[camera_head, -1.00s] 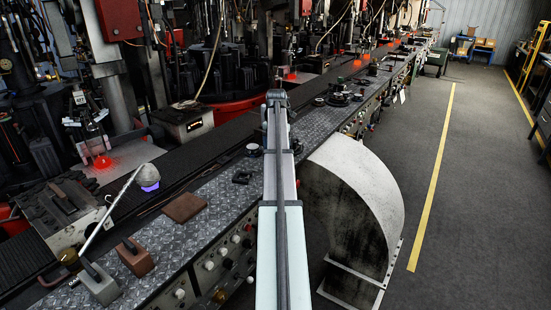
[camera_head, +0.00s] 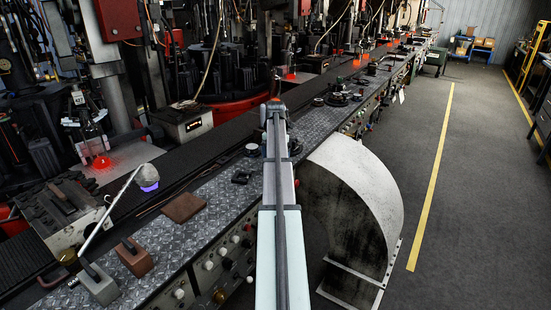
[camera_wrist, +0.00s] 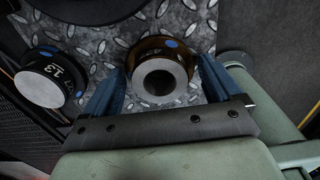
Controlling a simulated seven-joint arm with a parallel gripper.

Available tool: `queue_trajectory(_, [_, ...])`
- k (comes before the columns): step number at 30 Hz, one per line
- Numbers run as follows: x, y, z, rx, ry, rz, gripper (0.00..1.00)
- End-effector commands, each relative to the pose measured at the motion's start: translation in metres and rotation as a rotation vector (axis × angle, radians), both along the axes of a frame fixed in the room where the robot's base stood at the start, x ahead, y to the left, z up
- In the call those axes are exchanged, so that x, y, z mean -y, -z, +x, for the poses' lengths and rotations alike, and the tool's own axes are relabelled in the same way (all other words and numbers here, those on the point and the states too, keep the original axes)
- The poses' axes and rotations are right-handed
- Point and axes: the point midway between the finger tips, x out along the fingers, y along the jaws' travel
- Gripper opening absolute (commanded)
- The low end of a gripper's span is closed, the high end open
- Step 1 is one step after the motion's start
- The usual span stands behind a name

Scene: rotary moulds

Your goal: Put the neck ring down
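In the wrist view, the neck ring (camera_wrist: 133,60) is a bronze-brown ring with a grey metal collar around a dark hole and a blue dot on its rim. It appears to rest on the diamond-pattern metal plate (camera_wrist: 208,20). My gripper (camera_wrist: 160,66) has its two blue fingers on either side of the ring. Narrow gaps seem to show between fingers and ring, so the gripper looks open around it. In the head view, my own arm hides the gripper and the ring.
A dark round part marked 13 (camera_wrist: 74,68) with a pale top stands left of my left finger. A large dark round part (camera_wrist: 90,8) lies at the top edge. In the head view, a bent lamp (camera_head: 148,178) and a brown plate (camera_head: 184,207) are on the left of the bench.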

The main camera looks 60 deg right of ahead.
Motion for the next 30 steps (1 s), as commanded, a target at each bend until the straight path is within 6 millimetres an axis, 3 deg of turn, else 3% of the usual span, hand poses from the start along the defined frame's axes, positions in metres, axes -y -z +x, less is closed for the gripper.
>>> queue_trajectory(14, [0.001, -0.010, 0.000, 0.001, 0.000, -0.001, 1.00])
queue_trajectory(30, [0.001, -0.102, 0.001, 0.001, 0.000, -0.001, 1.00])
